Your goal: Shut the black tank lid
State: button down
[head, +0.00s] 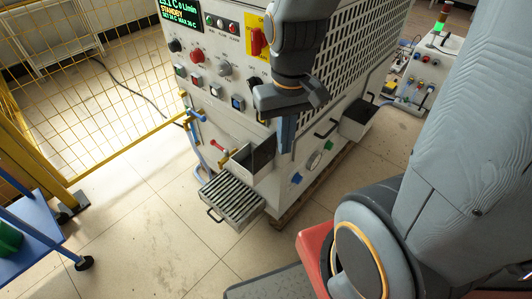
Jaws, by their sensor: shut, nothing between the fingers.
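A small pale tank (241,171) sticks out low on the front of the heater cabinet. A black panel (263,153), which looks like its lid, stands steeply tilted up at the tank's right side. The lid looks open, though its exact angle is hard to tell. My gripper (286,148) hangs down from the upper middle, fingers shut and empty. In the picture its tips are just right of the black lid. I cannot tell whether they touch it. The gripper hides part of the cabinet behind it.
A slatted grey tray with a handle (232,201) juts out below the tank. Another open box (354,122) sticks out from the cabinet's right side. The cabinet front (207,75) carries knobs and a display. A yellow mesh fence (85,80) stands left. Floor (140,225) in front is clear.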

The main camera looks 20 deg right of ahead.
aim_at(265, 152)
jog(key=i, duration=0.4)
jog(key=k, duration=1.75)
jog(key=u, duration=0.95)
jog(key=i, duration=1.45)
jog(key=z, duration=0.7)
